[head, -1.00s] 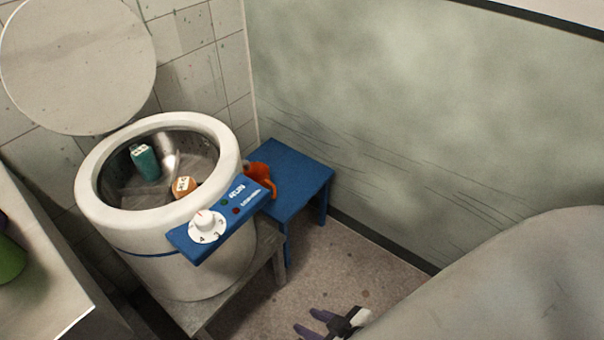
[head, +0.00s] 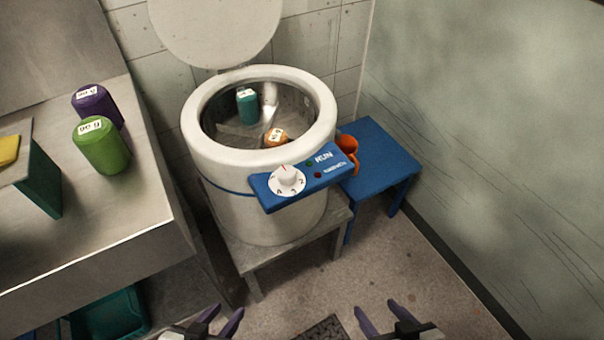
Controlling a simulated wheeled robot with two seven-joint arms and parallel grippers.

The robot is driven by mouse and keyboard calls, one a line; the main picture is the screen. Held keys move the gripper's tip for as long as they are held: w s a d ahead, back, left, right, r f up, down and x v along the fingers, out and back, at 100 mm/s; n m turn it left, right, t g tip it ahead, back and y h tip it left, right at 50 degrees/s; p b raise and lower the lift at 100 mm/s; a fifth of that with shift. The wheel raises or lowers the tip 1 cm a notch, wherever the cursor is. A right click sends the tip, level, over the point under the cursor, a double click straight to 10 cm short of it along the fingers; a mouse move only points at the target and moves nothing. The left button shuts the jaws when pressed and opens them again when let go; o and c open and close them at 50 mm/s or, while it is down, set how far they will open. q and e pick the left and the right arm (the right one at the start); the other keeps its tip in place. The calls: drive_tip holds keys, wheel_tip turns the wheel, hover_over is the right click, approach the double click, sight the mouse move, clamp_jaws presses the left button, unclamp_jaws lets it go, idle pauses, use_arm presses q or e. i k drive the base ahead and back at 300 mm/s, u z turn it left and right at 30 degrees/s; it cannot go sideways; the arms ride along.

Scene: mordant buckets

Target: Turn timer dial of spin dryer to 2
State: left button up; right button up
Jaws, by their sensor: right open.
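The white spin dryer (head: 245,222) stands with its round lid (head: 218,30) raised. Its blue control panel (head: 268,197) juts out at the front right. The white timer dial (head: 287,180) is on the panel's left part, with a red mark at the top and numbers including 4, 3 and 2 along its lower edge. Its exact setting is hard to read. My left gripper (head: 225,311) is open and empty at the bottom edge, below the dryer. My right gripper (head: 376,307) is open and empty at the bottom, right of centre. Both are well apart from the dial.
A teal canister (head: 247,107) and an orange one (head: 275,138) are in the drum. A blue stool (head: 385,165) with an orange jug (head: 348,150) stands at right. The counter (head: 100,215) at left holds purple (head: 97,104) and green (head: 103,147) canisters.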

sight(286, 175)
drive_tip(key=k, duration=1.2)
drive_tip(key=z, duration=0.85)
drive_tip(key=i, duration=1.25)
drive_tip(key=u, duration=0.75)
drive_tip(key=i, duration=0.45)
drive_tip(key=u, duration=0.55)
